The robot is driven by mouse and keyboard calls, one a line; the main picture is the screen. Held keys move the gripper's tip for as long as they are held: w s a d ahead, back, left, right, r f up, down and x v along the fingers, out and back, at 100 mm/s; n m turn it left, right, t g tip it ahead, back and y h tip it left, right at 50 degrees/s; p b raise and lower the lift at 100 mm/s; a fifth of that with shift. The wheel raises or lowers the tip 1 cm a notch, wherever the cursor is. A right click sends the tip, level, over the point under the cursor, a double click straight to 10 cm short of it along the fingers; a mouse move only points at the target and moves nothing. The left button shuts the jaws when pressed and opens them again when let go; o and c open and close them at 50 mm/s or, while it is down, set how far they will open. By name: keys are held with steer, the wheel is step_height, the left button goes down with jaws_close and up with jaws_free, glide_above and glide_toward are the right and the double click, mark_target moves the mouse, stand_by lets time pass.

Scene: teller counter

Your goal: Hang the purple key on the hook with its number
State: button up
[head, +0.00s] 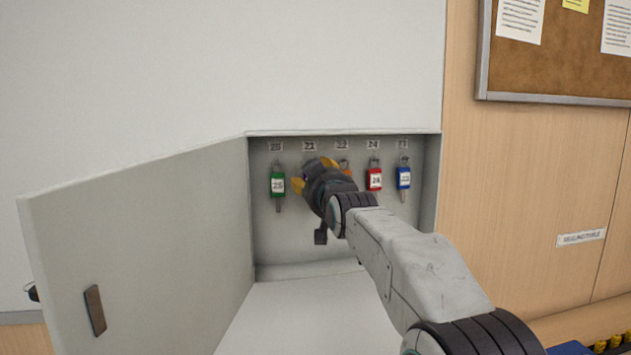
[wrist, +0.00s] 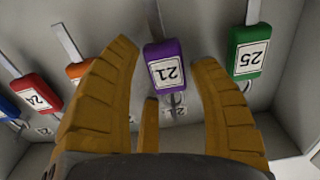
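The purple key tag (wrist: 165,62), numbered 21, shows in the wrist view between and just beyond my fingertips. Its ring is at the wall beside a small number label, and it appears to hang on a hook there; the exact contact is unclear. My gripper (wrist: 168,65) is open, with visible gaps between its yellow fingers and the tag. In the head view my gripper (head: 316,172) is inside the key cabinet, below the label 21 (head: 310,146), and hides the purple key.
A green key (head: 278,184) hangs left of my gripper; a red key (head: 374,179) and a blue key (head: 403,178) hang right. An orange key (wrist: 80,71) is close beside my finger. The cabinet door (head: 140,250) stands open at left. The cabinet's side walls are close.

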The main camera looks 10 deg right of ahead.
steer(key=shift+o, duration=1.2)
